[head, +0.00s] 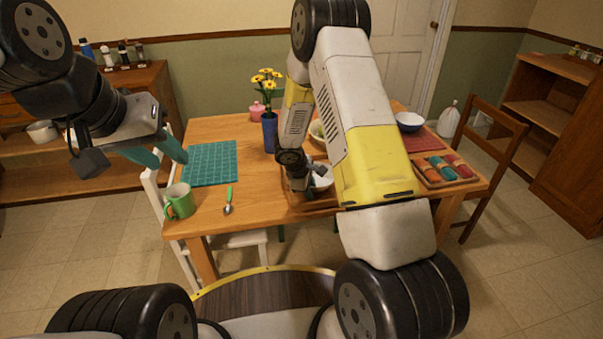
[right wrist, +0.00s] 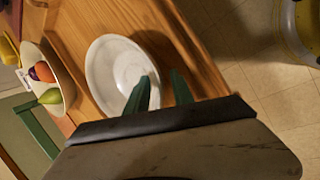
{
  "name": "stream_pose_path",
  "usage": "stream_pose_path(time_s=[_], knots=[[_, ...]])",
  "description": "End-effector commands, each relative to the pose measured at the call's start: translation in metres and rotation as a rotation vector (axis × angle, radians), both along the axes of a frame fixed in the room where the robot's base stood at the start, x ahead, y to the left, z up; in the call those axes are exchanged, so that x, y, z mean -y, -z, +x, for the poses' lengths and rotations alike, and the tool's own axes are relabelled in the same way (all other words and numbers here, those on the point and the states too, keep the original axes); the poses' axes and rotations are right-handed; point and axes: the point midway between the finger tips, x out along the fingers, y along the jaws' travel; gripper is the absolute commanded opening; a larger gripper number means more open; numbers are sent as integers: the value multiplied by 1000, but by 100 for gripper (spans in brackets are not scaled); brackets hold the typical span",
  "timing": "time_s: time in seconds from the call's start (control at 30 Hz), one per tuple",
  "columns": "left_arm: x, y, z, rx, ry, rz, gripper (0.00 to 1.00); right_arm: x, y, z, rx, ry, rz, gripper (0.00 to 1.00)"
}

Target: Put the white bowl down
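The white bowl (right wrist: 112,62) sits upright on a wooden surface, apparently a tray, in the right wrist view. In the head view the bowl (head: 323,180) is partly hidden behind my right gripper (head: 298,182). The two green fingers of my right gripper (right wrist: 160,90) stand apart at the bowl's near right rim, one over the inside and one outside. A gap shows between the fingers, wider than the rim. My left gripper (head: 158,152) is open and empty, in the air left of the table.
The table (head: 235,130) holds a green mat (head: 210,163), green mug (head: 180,201), spoon (head: 228,203), blue vase (head: 269,132) with yellow flowers, and a blue-white bowl (head: 410,121). A compartment tray (head: 421,177) stands at right. A fruit bowl (right wrist: 42,62) is near the white bowl.

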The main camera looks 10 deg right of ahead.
Motion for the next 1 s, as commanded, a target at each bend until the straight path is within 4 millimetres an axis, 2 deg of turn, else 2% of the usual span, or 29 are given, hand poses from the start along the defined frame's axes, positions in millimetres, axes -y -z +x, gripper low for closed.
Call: stream_pose_path(time_s=[0.13,0.23,0.5,0.7,0.87,0.97,1.0], knots=[[0,0,0,0,0,0,36,-1,-5,0,1,-1,0,29],[0,0,0,0,0,0,36,-5,-17,-3,4,0,1,29],[0,0,0,0,0,0,36,-24,-70,-21,5,-1,1,29],[0,0,0,0,0,0,36,-34,-99,-32,3,0,1,29],[0,0,0,0,0,0,36,-37,-112,-36,4,6,4,29],[0,0,0,0,0,0,36,-31,-132,-42,22,53,25,29],[0,0,0,0,0,0,36,-27,-145,-47,34,88,40,29]])
